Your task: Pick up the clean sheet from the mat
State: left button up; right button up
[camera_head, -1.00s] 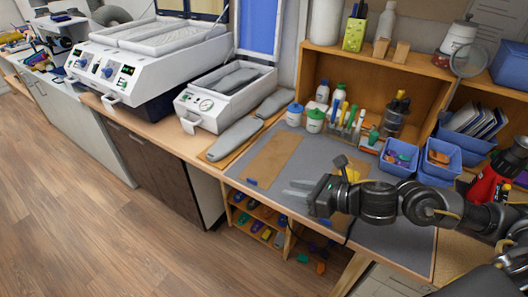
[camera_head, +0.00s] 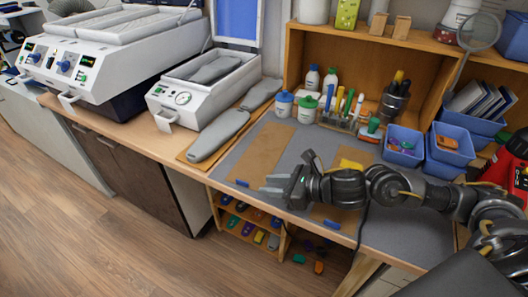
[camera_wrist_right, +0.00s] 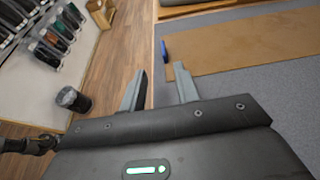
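A flat tan sheet (camera_head: 262,150) lies on the grey mat (camera_head: 300,150) on the bench, with a small blue piece (camera_head: 242,183) at its front end. The sheet also shows ahead of the fingers in the wrist view (camera_wrist_right: 245,45), where the blue piece (camera_wrist_right: 164,48) is at its left end. A second tan sheet (camera_head: 335,216) lies partly hidden under my right arm. My right gripper (camera_head: 272,184) is open and empty, near the bench's front edge, just right of the first sheet. It also shows in the wrist view (camera_wrist_right: 160,72). My left gripper is out of view.
A tan board with grey insoles (camera_head: 218,135) lies left of the mat. Bottles (camera_head: 307,107), a tool holder and blue bins (camera_head: 404,145) stand behind. A white machine (camera_head: 190,100) is at the left. Open shelves (camera_head: 250,225) with coloured items sit below the front edge.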

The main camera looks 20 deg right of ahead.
aim_at(246, 182)
jog(key=shift+x, duration=1.5)
jog(key=shift+w+p, duration=0.1)
jog(key=shift+p, duration=0.2)
jog(key=p+x, duration=0.1)
jog(key=x, duration=0.1)
jog(key=p+x, duration=0.1)
jog(key=x, duration=0.1)
jog(key=shift+w+f, duration=0.2)
jog(key=shift+w, duration=0.15)
jog(key=shift+w+a+f, duration=0.1)
jog(key=shift+a+f, duration=0.05)
jog(key=shift+c, duration=0.2)
grip_shut()
